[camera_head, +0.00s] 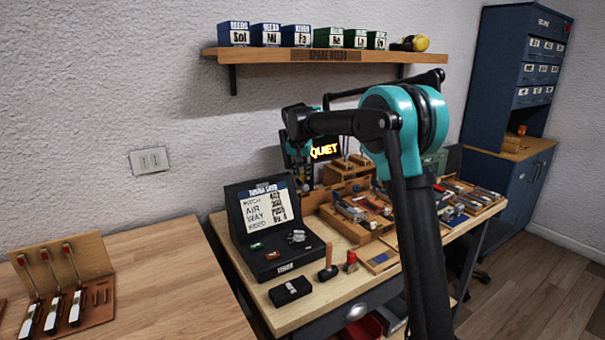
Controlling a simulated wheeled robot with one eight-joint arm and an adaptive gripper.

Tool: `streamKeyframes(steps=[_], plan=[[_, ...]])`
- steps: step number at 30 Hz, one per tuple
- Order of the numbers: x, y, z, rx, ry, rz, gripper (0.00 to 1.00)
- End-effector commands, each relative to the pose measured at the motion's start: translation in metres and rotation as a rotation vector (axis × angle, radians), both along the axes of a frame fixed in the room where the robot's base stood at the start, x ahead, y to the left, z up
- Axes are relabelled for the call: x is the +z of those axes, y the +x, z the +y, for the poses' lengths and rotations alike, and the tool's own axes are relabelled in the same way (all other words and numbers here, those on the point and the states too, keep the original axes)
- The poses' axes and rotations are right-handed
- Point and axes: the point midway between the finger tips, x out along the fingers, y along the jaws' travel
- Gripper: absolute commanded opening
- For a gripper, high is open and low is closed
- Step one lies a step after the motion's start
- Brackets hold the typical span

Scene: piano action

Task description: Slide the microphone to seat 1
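My arm reaches over the workbench, and my gripper (305,184) hangs down behind the black tuner case (243,228). Its fingers are small and dark, so I cannot tell whether they are open or shut. The case has a lit screen with text and a few small items on its lower panel, one of them a silvery piece (297,236). I cannot tell whether this piece is the microphone. No seat marked 1 is readable. My arm hides part of the bench's middle.
A lit QUIET sign (325,150) stands behind my gripper. A black box (290,291), a wooden-handled tool (328,263) and a red-topped item (351,262) are at the bench front. Wooden trays crowd the right. A shelf (285,55) of boxes hangs above. The left table (185,285) has free room.

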Motion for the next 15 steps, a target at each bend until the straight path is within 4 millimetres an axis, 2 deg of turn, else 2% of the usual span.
streamKeyframes(steps=[1, 5, 15], plan=[[0.0001, 0.0, 0.0, 0.0, 0.0, 0.0, 0.14], [0.0001, -0.0002, 0.0, 0.0, 0.0, 0.0, 0.0], [0.0002, 0.0013, -0.002, -0.001, 0.0, 0.0, 0.0]])
